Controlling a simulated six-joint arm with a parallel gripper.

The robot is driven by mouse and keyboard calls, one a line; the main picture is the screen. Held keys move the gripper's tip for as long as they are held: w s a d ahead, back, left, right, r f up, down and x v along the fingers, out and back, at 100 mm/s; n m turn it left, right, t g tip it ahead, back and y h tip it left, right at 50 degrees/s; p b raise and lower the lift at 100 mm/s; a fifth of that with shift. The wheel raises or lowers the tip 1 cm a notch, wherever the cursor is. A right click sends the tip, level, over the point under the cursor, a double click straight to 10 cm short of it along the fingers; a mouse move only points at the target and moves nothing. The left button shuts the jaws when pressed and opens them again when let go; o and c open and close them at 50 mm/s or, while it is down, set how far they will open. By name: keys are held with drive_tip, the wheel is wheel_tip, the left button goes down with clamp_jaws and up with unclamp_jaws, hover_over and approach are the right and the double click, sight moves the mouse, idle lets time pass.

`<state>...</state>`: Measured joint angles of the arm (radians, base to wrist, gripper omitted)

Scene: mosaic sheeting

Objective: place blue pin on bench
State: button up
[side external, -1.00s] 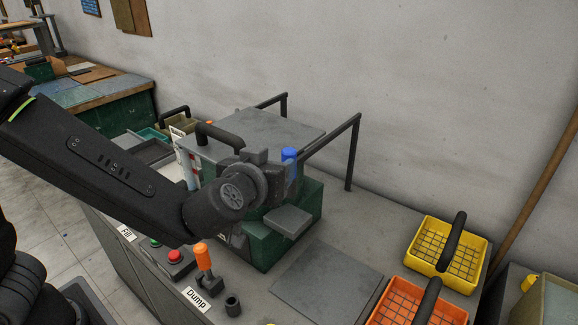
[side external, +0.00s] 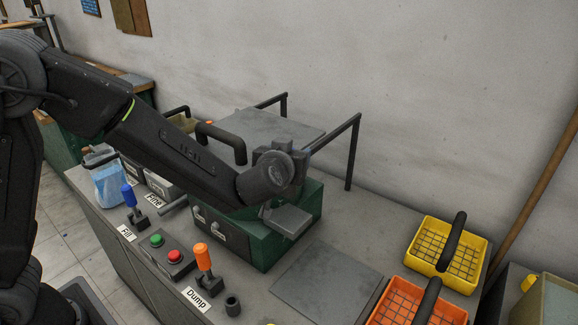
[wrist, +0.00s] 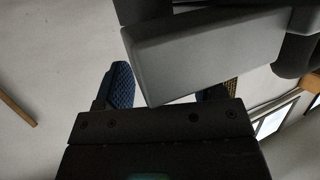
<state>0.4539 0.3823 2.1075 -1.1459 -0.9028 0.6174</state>
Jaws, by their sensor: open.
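My gripper (wrist: 170,82) is open; in the wrist view its two ridged finger pads stand apart, one blue and one brownish. A large grey block fills the space in front of and between them, hiding part of the right finger. In the side view my wrist is at the right side of the green machine (side external: 285,243), by its grey upper parts, and the fingertips are hidden. I cannot pick out the blue pin in either current view. The grey bench top (side external: 375,222) shows bare to the right of the machine.
A blue-handled lever (side external: 129,196), a button box (side external: 167,257) and an orange-handled lever (side external: 203,258) line the front. A yellow basket (side external: 420,262) and an orange basket (side external: 378,308) stand right. Black rails (side external: 357,150) rise behind. A flat grey plate (side external: 325,285) lies clear.

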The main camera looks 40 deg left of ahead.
drive_tip(key=shift+x, duration=0.9)
drive_tip(key=c, duration=1.1)
drive_tip(key=shift+r, duration=0.1)
wheel_tip(320, 180, up, 28)
drive_tip(key=s+a+f+m+h, duration=0.1)
drive_tip(key=s+a+h, duration=0.1)
drive_tip(key=s+a, duration=0.1)
drive_tip(key=s+a+f+m+h, duration=0.2)
drive_tip(key=s+a, duration=0.1)
drive_tip(key=a, duration=0.2)
drive_tip(key=s+a+f+m+t+h, duration=0.1)
drive_tip(key=s+a+f, duration=0.1)
drive_tip(key=s+a, duration=0.1)
drive_tip(key=shift+s+a+h, duration=0.25)
drive_tip(key=shift+a+h, duration=0.15)
drive_tip(key=shift+a, duration=0.15)
